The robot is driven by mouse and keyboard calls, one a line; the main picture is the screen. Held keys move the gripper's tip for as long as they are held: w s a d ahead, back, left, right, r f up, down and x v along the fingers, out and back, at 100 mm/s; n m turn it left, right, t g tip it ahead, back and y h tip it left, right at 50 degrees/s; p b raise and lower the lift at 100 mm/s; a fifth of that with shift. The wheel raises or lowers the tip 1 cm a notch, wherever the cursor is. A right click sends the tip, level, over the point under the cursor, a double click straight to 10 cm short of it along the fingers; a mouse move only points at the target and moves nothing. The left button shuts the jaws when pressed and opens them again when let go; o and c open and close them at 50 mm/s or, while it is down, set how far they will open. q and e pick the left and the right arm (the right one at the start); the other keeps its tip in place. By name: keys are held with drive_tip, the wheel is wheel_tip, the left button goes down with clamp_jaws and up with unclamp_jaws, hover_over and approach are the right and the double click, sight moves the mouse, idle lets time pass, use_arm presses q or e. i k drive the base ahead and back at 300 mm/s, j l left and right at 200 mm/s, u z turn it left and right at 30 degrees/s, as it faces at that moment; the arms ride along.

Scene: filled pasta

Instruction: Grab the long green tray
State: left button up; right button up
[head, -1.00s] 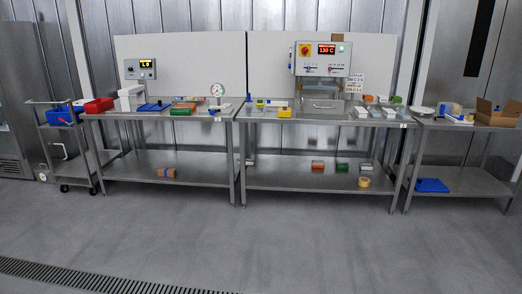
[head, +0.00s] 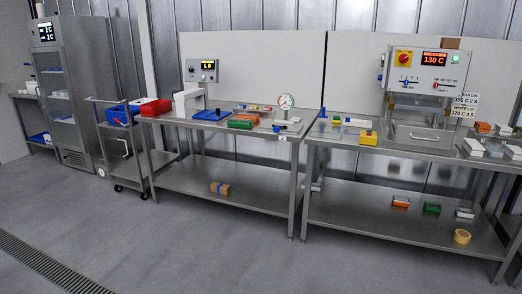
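Another green tray or box (head: 431,208) sits on the lower shelf of the right table, between an orange one (head: 400,201) and a light grey one (head: 464,213). Both green things are small in view, so I cannot tell for sure which is the long one. Neither of my grippers is in view.
The left steel table (head: 215,183) and right steel table (head: 385,222) stand side by side. A cart with blue and red bins (head: 156,107) and a glass-door fridge (head: 62,85) stand to the left. Open floor (head: 190,255) lies in front, with a drain grate (head: 35,265).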

sight(243, 123)
drive_tip(key=i+j+u, duration=0.1)
drive_tip(key=i+u, duration=0.2)
drive_tip(key=i, duration=0.55)
drive_tip(key=i+u, duration=0.3)
drive_tip(key=i, duration=0.5)
drive_tip(key=i+z, duration=0.15)
drive_tip(key=i, duration=0.4)
drive_tip(key=i+z, duration=0.15)
drive_tip(key=i, duration=0.45)
drive_tip(key=i+j+z, duration=0.15)
drive_tip(key=i, duration=0.4)
drive_tip(key=i+j+z, duration=0.2)
drive_tip(key=i+z, duration=0.15)
drive_tip(key=i, duration=0.15)
drive_tip(key=i+j+z, duration=0.3)
drive_tip(key=i, duration=0.2)
